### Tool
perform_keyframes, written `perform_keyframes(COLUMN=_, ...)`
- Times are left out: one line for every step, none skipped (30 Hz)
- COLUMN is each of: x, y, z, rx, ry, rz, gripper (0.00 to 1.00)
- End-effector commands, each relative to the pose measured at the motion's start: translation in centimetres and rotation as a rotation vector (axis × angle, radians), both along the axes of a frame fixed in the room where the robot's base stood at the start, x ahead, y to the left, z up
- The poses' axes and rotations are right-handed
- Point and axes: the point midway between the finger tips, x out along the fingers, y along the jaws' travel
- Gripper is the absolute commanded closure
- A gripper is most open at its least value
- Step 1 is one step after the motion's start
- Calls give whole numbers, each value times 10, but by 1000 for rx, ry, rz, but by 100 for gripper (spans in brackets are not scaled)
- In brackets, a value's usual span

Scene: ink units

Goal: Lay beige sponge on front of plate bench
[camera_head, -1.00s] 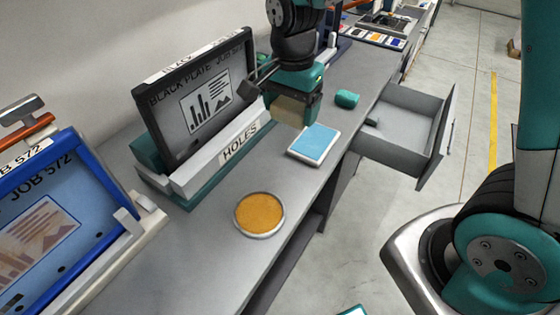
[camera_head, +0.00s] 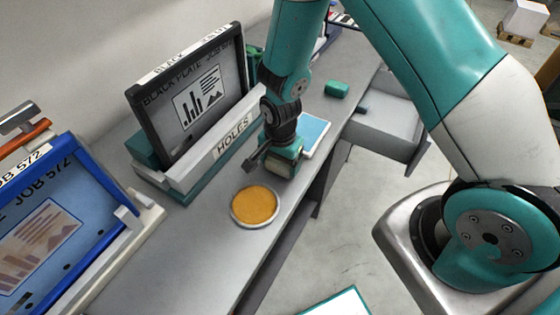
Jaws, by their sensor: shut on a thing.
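My gripper (camera_head: 281,160) is low over the grey plate bench (camera_head: 225,262), between the round dish and the blue pad. It is shut on the beige sponge (camera_head: 284,168), which is mostly hidden by the gripper; only a small pale part shows. I cannot tell whether the sponge touches the bench top. The framed black plate (camera_head: 205,92) stands tilted in its holder marked HOLES, to the left and behind.
A round dish with an orange fill (camera_head: 255,206) is just front-left of my gripper. A blue pad (camera_head: 314,132) lies close behind it. A teal block (camera_head: 337,89) lies farther back, near an open drawer (camera_head: 385,132). A blue-framed plate (camera_head: 45,235) stands at left.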

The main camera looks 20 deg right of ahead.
Motion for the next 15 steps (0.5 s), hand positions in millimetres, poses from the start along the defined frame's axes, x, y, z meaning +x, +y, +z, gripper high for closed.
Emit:
perform_keyframes(x=-1, y=0, z=-5, rx=-2, ry=4, rz=0, gripper=43)
perform_keyframes(x=-1, y=0, z=-7, rx=0, ry=2, rz=0, gripper=43)
perform_keyframes(x=0, y=0, z=-9, rx=-1, ry=1, rz=0, gripper=43)
perform_keyframes(x=0, y=0, z=-10, rx=0, ry=0, rz=0, gripper=43)
perform_keyframes(x=0, y=0, z=-10, rx=1, ry=-1, rz=0, gripper=43)
perform_keyframes(x=0, y=0, z=-10, rx=1, ry=-1, rz=0, gripper=43)
perform_keyframes(x=0, y=0, z=-10, rx=1, ry=-1, rz=0, gripper=43)
perform_keyframes(x=0, y=0, z=-10, rx=1, ry=-1, rz=0, gripper=43)
perform_keyframes(x=0, y=0, z=-10, rx=1, ry=-1, rz=0, gripper=43)
perform_keyframes(x=0, y=0, z=-10, rx=1, ry=-1, rz=0, gripper=19)
perform_keyframes(x=0, y=0, z=-10, rx=1, ry=-1, rz=0, gripper=12)
perform_keyframes(x=0, y=0, z=-10, rx=0, ry=0, rz=0, gripper=3)
perform_keyframes(x=0, y=0, z=-10, rx=0, ry=0, rz=0, gripper=0)
perform_keyframes(x=0, y=0, z=-10, rx=0, ry=0, rz=0, gripper=0)
perform_keyframes(x=0, y=0, z=-10, rx=0, ry=0, rz=0, gripper=0)
